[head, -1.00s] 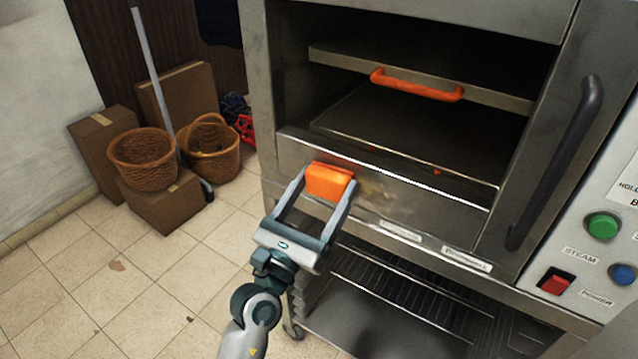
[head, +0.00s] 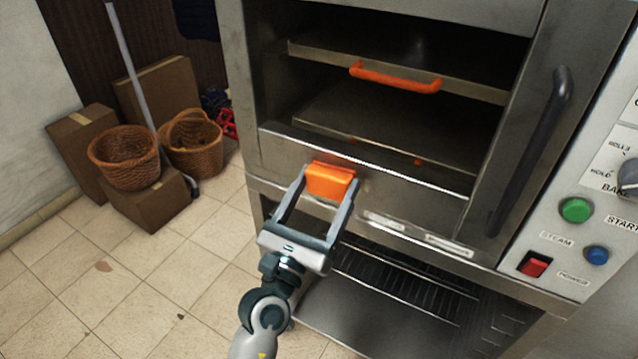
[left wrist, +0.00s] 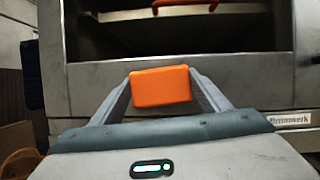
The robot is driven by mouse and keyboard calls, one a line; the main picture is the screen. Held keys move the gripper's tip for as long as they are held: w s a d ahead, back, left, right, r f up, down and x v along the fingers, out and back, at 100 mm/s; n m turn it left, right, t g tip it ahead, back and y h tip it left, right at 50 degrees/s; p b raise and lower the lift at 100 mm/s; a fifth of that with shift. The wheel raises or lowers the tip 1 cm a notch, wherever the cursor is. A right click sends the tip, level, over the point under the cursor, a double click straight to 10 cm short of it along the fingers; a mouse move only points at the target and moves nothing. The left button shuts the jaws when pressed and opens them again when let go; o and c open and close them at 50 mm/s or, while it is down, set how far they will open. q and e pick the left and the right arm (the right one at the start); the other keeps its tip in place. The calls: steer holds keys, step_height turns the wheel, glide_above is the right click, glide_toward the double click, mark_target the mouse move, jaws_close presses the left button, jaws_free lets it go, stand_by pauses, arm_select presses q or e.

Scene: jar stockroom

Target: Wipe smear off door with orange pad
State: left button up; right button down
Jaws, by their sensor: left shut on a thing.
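The orange pad (head: 329,181) is a small block between the fingertips of my left gripper (head: 325,188), which is shut on it. The pad is against or very near the steel door panel (head: 410,200) below the oven's open cavity, left of the panel's middle. It also shows in the left wrist view (left wrist: 160,86), in front of the bare panel (left wrist: 235,88). I make out no clear smear on the uncovered steel; the patch behind the pad and fingers is hidden. My right gripper is out of view.
A dark handle (head: 533,150) stands at the right, beside the control panel with green (head: 576,209), red and blue buttons. An orange handle (head: 395,77) is on a shelf inside. Wicker baskets (head: 124,158) and boxes are at left.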

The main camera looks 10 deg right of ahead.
arm_select(q)
steer(key=shift+d, duration=0.15)
steer(key=shift+s+d+p, duration=0.5)
steer(key=shift+s+d, duration=0.7)
steer(key=shift+d, duration=0.3)
